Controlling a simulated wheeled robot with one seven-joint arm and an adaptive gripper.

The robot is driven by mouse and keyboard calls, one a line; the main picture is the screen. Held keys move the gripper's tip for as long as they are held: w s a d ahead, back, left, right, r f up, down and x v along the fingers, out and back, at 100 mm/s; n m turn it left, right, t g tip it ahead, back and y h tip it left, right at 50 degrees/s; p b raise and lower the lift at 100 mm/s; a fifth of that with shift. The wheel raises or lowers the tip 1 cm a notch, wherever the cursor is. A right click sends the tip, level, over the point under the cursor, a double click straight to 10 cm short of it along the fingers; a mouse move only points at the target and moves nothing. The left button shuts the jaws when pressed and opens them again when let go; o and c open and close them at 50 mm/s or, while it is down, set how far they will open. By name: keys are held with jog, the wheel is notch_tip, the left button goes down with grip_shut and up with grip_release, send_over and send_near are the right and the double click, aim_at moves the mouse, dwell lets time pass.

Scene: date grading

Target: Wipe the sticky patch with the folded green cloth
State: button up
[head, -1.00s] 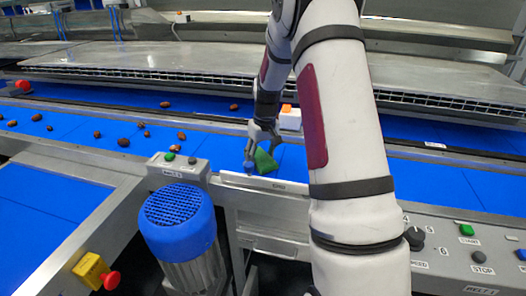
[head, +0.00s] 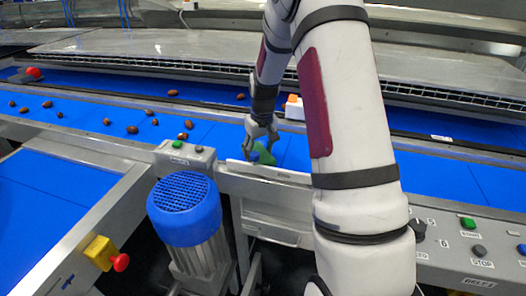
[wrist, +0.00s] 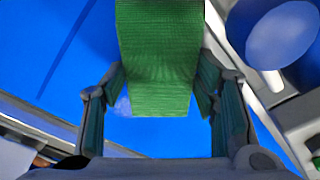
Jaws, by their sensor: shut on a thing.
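The folded green cloth (wrist: 158,60) is between the two fingers of my gripper (wrist: 160,88), which is shut on it. In the head view the cloth (head: 266,157) shows as a small green shape below my gripper (head: 262,140), low over the blue belt by its near rail. I cannot tell whether the cloth touches the belt. A pale, glossy spot, which looks like the sticky patch (wrist: 122,105), shows on the belt at the cloth's left edge in the wrist view. The cloth may hide part of it.
Brown dates (head: 132,129) lie scattered on the blue belt (head: 215,133) to the left. A blue motor (head: 185,205) and a small button box (head: 186,158) stand near the front rail. An orange-topped white device (head: 294,108) is behind my gripper.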

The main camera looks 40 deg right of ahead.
aim_at(260, 147)
jog(key=shift+w+d+r+b, duration=0.1)
jog(key=shift+w+d+b, duration=0.7)
jog(key=shift+w+d, duration=0.6)
jog(key=shift+w+d+f+b, duration=0.1)
jog(key=shift+w+d+b, duration=0.6)
jog(key=shift+d, duration=0.35)
jog(key=shift+w+d+f+b, duration=0.1)
jog(key=shift+w+d+b, duration=0.5)
jog(key=shift+w+d, duration=0.3)
jog(key=shift+w+d+r+b, duration=0.1)
jog(key=shift+w+d+b, duration=0.3)
jog(key=shift+d, duration=0.4)
jog(key=shift+a, duration=0.1)
jog(key=shift+s+a, duration=0.15)
jog(key=shift+s, duration=0.05)
jog(key=shift+s+a+r+p, duration=0.1)
jog(key=shift+s+a+p, duration=0.95)
jog(key=shift+a, duration=0.3)
jog(key=shift+s+a+p, duration=0.9)
jog(key=shift+s+a, duration=0.1)
jog(key=shift+a, duration=0.3)
jog(key=shift+a, duration=0.1)
